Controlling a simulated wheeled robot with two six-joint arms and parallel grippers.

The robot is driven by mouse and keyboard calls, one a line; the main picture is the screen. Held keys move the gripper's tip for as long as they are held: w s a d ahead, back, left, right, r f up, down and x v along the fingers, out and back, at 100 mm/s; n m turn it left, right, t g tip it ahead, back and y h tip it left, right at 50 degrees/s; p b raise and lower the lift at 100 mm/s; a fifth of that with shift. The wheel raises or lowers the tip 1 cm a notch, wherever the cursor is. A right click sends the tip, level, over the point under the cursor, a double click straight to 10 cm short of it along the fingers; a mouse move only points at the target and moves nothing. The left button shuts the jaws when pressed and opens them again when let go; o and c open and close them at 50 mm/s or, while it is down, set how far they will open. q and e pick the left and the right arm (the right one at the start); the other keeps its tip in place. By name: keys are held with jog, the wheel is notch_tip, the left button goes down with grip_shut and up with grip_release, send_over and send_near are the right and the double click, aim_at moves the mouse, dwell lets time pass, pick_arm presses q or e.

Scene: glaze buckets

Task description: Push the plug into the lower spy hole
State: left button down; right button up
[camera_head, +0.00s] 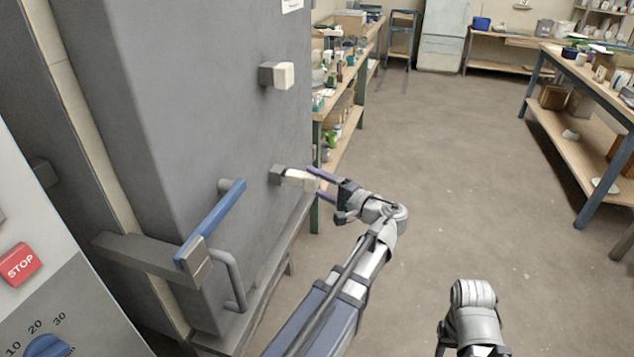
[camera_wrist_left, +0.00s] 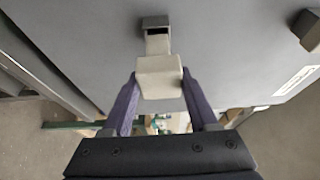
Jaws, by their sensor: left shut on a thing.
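The cream plug (camera_head: 298,178) is held between the purple fingers of my left gripper (camera_head: 320,183). In the left wrist view the plug (camera_wrist_left: 158,78) sits between the two fingertips (camera_wrist_left: 158,88), its narrower end toward the lower spy hole. The lower spy hole is a grey square fitting (camera_head: 275,174) on the kiln's grey wall. In the left wrist view the fitting (camera_wrist_left: 156,22) shows a dark slot above the plug's narrow end. The narrow end is at the opening; its depth inside is hidden. My right gripper is out of view.
An upper spy hole with a cream plug (camera_head: 283,75) is higher on the same wall. A blue-handled latch (camera_head: 212,222) and grey bar handle (camera_head: 235,282) jut out left. A control panel with a red stop button (camera_head: 20,263) is at far left. Open floor (camera_head: 460,170) lies right.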

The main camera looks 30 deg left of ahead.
aim_at(295, 178)
pick_arm(q)
jog(key=shift+a, duration=0.15)
jog(key=shift+s+a, duration=0.2)
jog(key=shift+a, duration=0.5)
jog(key=shift+a, duration=0.15)
jog(key=shift+s+a, duration=0.25)
jog(key=shift+a, duration=0.55)
jog(key=shift+a, duration=0.2)
jog(key=shift+s+a, duration=0.15)
jog(key=shift+a, duration=0.3)
jog(key=shift+s+a, duration=0.1)
jog(key=shift+a, duration=0.3)
dwell(0.4)
grip_release()
dwell(0.5)
